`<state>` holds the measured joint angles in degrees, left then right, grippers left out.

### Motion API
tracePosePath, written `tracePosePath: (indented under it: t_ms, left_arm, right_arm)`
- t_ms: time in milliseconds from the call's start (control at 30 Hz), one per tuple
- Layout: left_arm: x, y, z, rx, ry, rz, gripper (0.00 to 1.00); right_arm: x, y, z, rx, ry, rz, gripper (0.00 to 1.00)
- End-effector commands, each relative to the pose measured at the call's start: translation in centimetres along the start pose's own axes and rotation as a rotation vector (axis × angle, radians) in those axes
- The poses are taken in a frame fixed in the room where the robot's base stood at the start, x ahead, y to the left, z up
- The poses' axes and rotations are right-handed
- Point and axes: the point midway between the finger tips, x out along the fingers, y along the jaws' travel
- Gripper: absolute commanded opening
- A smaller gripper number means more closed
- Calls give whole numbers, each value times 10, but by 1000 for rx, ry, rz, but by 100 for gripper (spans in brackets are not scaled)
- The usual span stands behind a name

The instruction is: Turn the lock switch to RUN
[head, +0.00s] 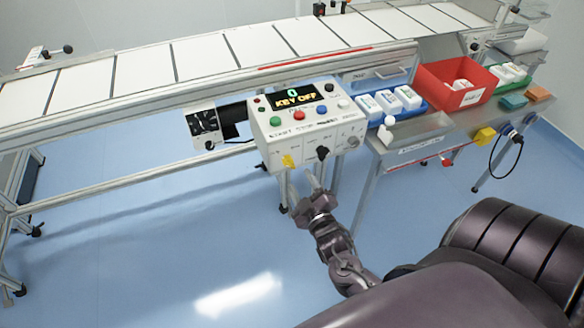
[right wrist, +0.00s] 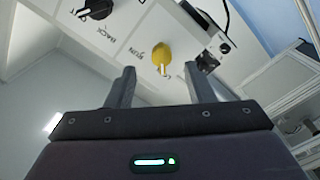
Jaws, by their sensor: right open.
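The control box (head: 308,133) hangs at the front of the conveyor, and its display reads 0 and KEY OFF. A yellow knob (head: 290,161) sits low on its front face, with a black knob (head: 322,153) to its right. In the right wrist view the yellow knob (right wrist: 162,54) shows a white pointer mark, with the label RUN beside it; the black knob (right wrist: 97,8) is at upper left. My right gripper (head: 309,174) is open and empty below the box. In its wrist view the fingertips (right wrist: 161,76) straddle the line to the yellow knob, apparently short of it. My left gripper is out of view.
The conveyor (head: 200,60) runs behind the box. To the right, a steel side table (head: 420,143) holds a red bin (head: 452,82), white bottles in a blue tray and small coloured blocks. A silver key-like fitting (head: 352,142) is on the box's right. Open floor lies below.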

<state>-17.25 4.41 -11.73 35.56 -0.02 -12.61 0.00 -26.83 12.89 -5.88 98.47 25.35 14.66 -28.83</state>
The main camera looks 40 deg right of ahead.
Motion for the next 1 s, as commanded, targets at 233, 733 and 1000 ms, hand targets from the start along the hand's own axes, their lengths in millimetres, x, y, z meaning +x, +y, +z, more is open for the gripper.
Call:
tracePosePath:
  t_ms: [233,733,1000]
  left_arm:
    - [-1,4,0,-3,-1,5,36]
    - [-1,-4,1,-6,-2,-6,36]
    - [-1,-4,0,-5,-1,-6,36]
  right_arm:
    - [41,0,0,2,0,1,48]
    - [70,-1,1,3,-3,-4,48]
    - [70,-2,1,3,-3,-4,21]
